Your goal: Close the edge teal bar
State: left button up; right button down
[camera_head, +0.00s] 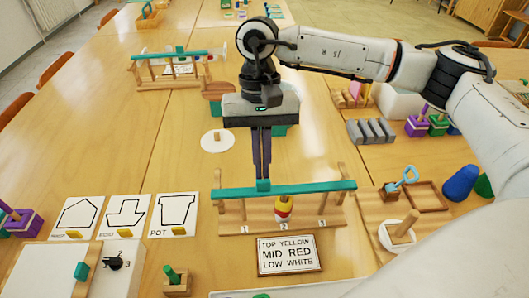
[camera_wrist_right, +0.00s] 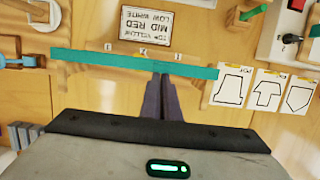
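The teal bar (camera_head: 320,187) runs across a wooden rack (camera_head: 305,213) with numbered places, close to both end posts. A small teal tab (camera_head: 263,186) stands on it left of the middle. My right gripper (camera_head: 262,178) points down with its fingers together, their tips at this tab. Whether they grip the tab or only touch it, I cannot tell. In the right wrist view the bar (camera_wrist_right: 110,62) crosses just beyond the fingertips (camera_wrist_right: 161,76). My left gripper is out of view.
A sign (camera_head: 288,255) reading top yellow, mid red, low white lies in front of the rack. Outline cards (camera_head: 124,216) lie to the left. A wooden tray (camera_head: 427,196) and a blue cone (camera_head: 461,183) stand to the right. Another teal-barred rack (camera_head: 165,72) stands farther back.

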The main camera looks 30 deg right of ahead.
jog(key=shift+s+a, duration=0.25)
jog(key=shift+s, duration=0.05)
jog(key=v, duration=1)
jog(key=shift+w+d+r, duration=0.2)
jog(key=shift+w+d, duration=0.05)
jog(key=shift+w, duration=0.05)
